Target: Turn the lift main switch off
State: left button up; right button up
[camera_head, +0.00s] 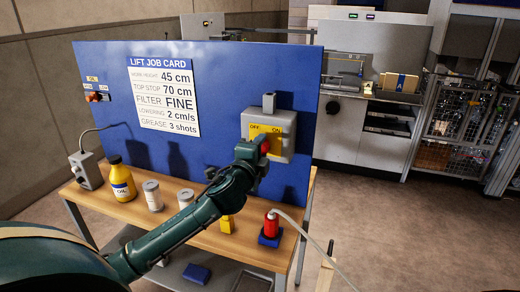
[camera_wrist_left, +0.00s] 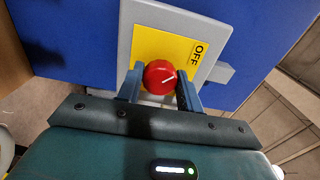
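The lift main switch is a grey box (camera_head: 284,118) on the blue panel, with a yellow plate (camera_head: 262,131) lettered OFF and ON. Its red knob (camera_head: 265,147) also shows in the left wrist view (camera_wrist_left: 159,77). A white line on the knob points right and slightly up there; the OFF lettering (camera_wrist_left: 199,51) is to its upper right. My left gripper (camera_wrist_left: 159,84) is at the switch, one finger on each side of the knob. A narrow gap shows beside the knob, so the fingers look open around it. My right gripper is not in view.
The blue panel (camera_head: 220,80) carries a job card (camera_head: 164,97) and stands behind a wooden bench (camera_head: 185,228). On the bench are a yellow oil bottle (camera_head: 121,180), pale cans (camera_head: 152,195) and a red plug-like piece (camera_head: 271,226) with a cable. Open floor lies right.

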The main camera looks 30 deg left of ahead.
pick_arm(q)
jog(key=o, duration=0.5)
jog(key=shift+c, duration=0.2)
jog(key=b+v, duration=0.1)
jog(key=v, duration=1.2)
jog(key=shift+b, duration=0.35)
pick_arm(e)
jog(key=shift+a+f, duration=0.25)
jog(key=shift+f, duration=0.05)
pick_arm(q)
jog(key=shift+s, duration=0.1)
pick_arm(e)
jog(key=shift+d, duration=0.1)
pick_arm(q)
jog(key=s+d+f+n+g+h+p, duration=0.15)
jog(key=d+f, duration=0.25)
jog(key=f, duration=0.4)
jog(key=s+d+f+n+g+h+p, duration=0.1)
jog(key=s+d+f+n+g+h, duration=0.2)
jog(key=f, duration=0.5)
jog(key=s+d+f+n+g+h+p, duration=0.2)
jog(key=s+d+f+n+h, duration=0.1)
jog(key=s+d+f+n, duration=0.4)
jog(key=s+d+f, duration=0.3)
jog(key=d, duration=0.1)
jog(key=shift+f+n, duration=0.35)
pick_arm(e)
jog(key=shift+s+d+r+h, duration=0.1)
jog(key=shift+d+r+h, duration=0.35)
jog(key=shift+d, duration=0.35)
